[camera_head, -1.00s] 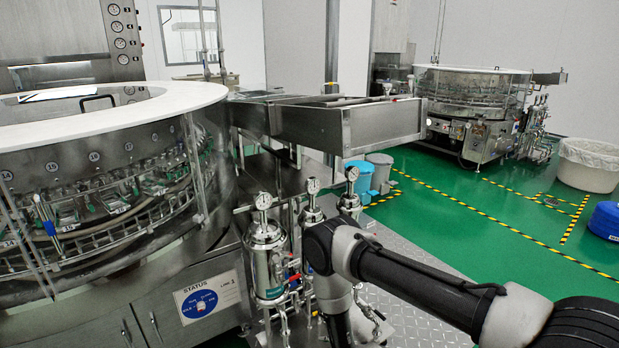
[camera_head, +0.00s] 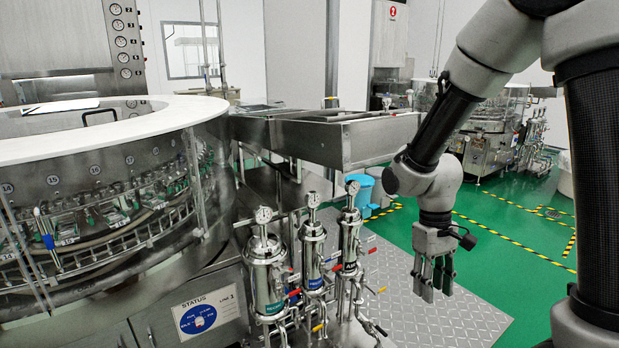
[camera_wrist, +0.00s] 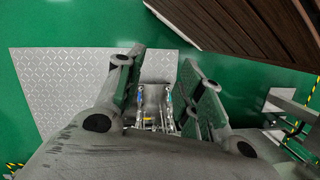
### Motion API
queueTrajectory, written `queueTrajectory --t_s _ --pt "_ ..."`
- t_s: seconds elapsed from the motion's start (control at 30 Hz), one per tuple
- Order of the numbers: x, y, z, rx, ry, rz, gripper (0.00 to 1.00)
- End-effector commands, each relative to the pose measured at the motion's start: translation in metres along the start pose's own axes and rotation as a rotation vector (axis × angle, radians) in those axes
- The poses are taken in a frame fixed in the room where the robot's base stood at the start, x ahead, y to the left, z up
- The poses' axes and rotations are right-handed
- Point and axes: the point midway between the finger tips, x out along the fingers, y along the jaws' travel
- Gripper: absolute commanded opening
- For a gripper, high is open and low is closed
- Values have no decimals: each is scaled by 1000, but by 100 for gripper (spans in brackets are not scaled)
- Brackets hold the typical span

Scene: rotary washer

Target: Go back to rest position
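My gripper (camera_head: 434,288) hangs pointing down from my raised arm, right of the middle in the head view. Its fingers are apart with nothing between them. It is in the air over the grey tread plate (camera_head: 455,312), to the right of the filter housings and apart from them. In the wrist view the two fingers (camera_wrist: 160,80) stand apart on either side of the frame, with metal fittings and green floor visible beyond the gap.
The round washer (camera_head: 160,112) fills the left. Steel filter housings (camera_head: 312,262) with gauges and coloured valves stand before it. A steel chute (camera_head: 350,145) juts out above them. Green floor (camera_head: 500,215) is open on the right.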

Motion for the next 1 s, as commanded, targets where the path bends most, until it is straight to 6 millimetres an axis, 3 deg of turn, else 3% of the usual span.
queueTrajectory --t_s 0.03,0.2,0.3,0.5,0.7,1.0 --pt "-20 6 19 36 18 -4 38" --pt "-70 20 82 136 84 -14 38" --pt "-92 27 112 178 165 -15 38" --pt "-131 39 153 264 400 4 38" --pt "-161 47 176 326 566 29 38" --pt "-166 50 183 351 600 37 38"
